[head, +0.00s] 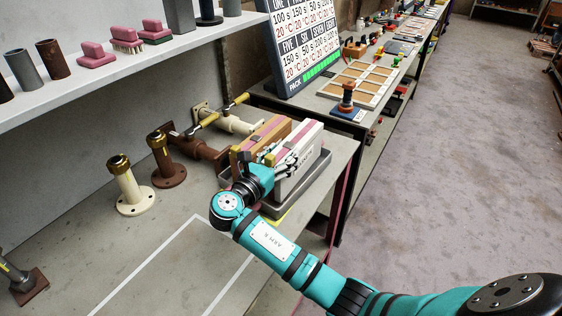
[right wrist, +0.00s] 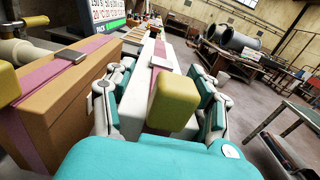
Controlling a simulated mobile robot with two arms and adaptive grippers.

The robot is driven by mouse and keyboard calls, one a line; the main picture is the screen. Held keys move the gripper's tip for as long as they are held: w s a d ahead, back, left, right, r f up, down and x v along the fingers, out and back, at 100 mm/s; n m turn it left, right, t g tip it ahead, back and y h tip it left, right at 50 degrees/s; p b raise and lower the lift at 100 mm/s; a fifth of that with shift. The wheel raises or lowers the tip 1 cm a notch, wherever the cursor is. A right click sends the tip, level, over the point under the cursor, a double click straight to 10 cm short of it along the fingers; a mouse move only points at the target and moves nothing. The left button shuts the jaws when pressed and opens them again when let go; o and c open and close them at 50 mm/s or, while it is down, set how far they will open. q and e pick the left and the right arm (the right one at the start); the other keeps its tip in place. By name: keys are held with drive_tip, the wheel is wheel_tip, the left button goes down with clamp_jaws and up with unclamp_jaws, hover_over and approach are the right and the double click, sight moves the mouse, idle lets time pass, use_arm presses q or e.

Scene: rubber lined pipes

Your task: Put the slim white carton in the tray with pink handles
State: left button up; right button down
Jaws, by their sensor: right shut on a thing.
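The slim white carton (head: 305,142) has a pink stripe along its top and a yellow piece at its near end. It stands upright in or just above a dark grey tray (head: 313,179), beside a brown carton (head: 262,133). I cannot tell whether it touches the tray floor, and no pink handles show clearly. My right gripper (head: 283,160) is shut on the white carton. In the right wrist view its fingers lie on both sides of the white carton (right wrist: 149,75). The brown carton (right wrist: 65,85) is close at left. My left gripper is not in view.
A cream pipe (head: 130,188) and a brown pipe (head: 167,163) stand left of the tray, with valve pipes behind. A white shelf (head: 130,65) overhangs the bench. A display board (head: 303,45) stands behind. The bench front is clear inside a white outline.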

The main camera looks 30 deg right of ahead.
wheel_tip(320, 180, down, 2)
drive_tip(key=shift+f, duration=0.1)
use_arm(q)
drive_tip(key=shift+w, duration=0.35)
use_arm(e)
drive_tip(key=shift+c, duration=1.4)
unclamp_jaws()
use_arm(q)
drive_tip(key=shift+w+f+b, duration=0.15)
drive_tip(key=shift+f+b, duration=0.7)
use_arm(e)
drive_tip(key=v, duration=1.2)
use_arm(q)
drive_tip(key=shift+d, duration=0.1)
